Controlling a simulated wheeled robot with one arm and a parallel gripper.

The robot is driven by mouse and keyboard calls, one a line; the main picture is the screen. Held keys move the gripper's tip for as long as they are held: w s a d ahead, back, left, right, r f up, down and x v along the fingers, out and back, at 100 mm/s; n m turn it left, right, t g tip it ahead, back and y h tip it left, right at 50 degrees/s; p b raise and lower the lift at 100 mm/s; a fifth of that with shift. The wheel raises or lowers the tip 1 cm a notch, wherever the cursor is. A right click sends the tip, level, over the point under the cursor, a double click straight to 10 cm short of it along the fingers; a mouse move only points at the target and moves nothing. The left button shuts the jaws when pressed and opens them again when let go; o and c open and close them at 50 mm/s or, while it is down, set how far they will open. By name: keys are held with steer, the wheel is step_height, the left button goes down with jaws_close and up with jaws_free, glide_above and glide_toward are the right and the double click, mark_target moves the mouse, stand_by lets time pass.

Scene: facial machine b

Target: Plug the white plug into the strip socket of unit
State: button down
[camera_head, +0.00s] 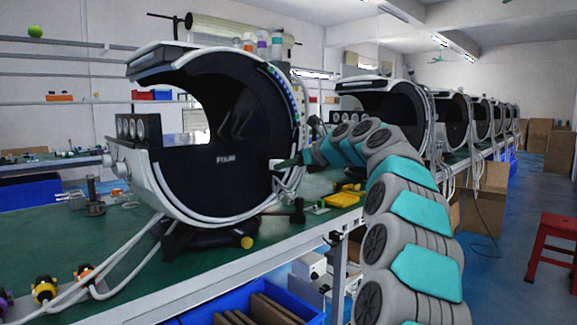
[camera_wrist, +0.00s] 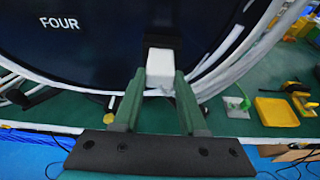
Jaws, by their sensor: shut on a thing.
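The white plug (camera_wrist: 160,68) is held between the two green fingers of my gripper (camera_wrist: 160,76) in the wrist view. A dark block (camera_wrist: 161,41) lies directly beyond the plug; I cannot tell whether it is the strip socket or whether the plug touches it. The unit is a large white-rimmed round machine with a dark inside (camera_wrist: 85,55), lettered FOUR. In the head view the unit (camera_head: 228,180) stands open on the bench, and my gripper (camera_head: 290,161) reaches its right rim with the white plug (camera_head: 274,163) at the tip.
The green bench (camera_head: 130,225) carries cables and small parts. More machines (camera_head: 385,108) stand in a row behind. A blue bin (camera_head: 250,305) is below the bench, a red stool (camera_head: 556,240) at right.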

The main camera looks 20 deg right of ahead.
steer(key=shift+w, duration=0.15)
stand_by(0.3)
steer(key=shift+c, duration=1.9)
jaws_free()
steer(key=shift+a, duration=0.1)
